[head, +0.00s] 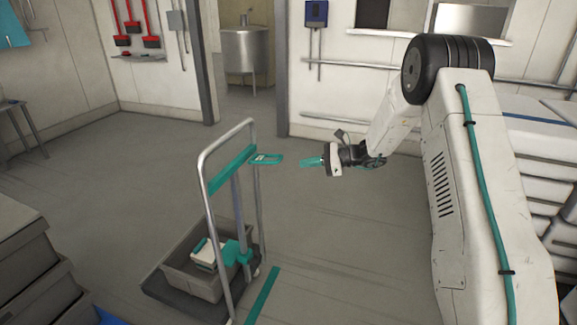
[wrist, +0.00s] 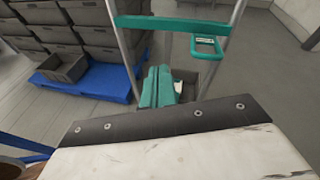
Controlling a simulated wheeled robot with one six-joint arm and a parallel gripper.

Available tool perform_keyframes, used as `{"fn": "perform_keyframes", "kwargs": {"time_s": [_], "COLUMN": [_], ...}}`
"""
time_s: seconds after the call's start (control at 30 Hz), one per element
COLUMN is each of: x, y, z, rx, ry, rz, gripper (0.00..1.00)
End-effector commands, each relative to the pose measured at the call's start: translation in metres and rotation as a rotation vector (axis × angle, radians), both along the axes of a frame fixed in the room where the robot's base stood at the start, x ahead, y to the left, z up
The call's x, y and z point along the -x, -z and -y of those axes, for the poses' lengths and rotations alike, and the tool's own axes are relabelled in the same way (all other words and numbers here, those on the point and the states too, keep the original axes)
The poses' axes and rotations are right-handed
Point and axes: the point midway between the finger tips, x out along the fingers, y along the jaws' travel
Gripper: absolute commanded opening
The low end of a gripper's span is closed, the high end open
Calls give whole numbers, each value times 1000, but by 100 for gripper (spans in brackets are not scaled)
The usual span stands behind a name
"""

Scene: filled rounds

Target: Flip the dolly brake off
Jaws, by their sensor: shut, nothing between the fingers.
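The dolly is a dark flat platform (head: 160,289) with a tall grey hoop handle (head: 205,180). A teal crossbar (head: 231,170) spans the hoop; it also shows in the wrist view (wrist: 170,22). A flat teal loop (head: 267,159), which looks like the brake lever, sticks out to the right from the crossbar's end; it also shows in the wrist view (wrist: 207,46). My gripper (head: 309,162) has teal fingers, shut and empty, pointing at the loop from the right with a small gap. The fingers also seem to show in the wrist view (wrist: 158,86).
A grey tote (head: 177,275) with white and teal items sits on the dolly. Grey crates (head: 35,255) stand at left; in the wrist view a blue pallet (wrist: 100,85) carries grey crates. A teal strip (head: 262,295) lies right of the dolly. The floor behind is clear.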

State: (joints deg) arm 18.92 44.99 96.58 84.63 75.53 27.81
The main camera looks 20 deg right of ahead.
Motion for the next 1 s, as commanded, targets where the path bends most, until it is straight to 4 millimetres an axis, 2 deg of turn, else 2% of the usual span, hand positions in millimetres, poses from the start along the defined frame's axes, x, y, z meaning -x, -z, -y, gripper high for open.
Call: {"fn": "perform_keyframes", "kwargs": {"time_s": [0.03,0.1,0.2,0.3,0.43,0.77,1.0], "x": [-12,-26,-39,-45,-48,-49,-66], "y": [25,48,73,88,94,94,98], "z": [13,27,42,52,56,54,28], "rx": [-47,-104,-164,-199,-216,-215,-214], "ry": [53,120,189,232,251,249,247], "rz": [-31,-60,-90,-107,-114,-114,-114], "gripper": [0,0,0,0,0,0,0]}}
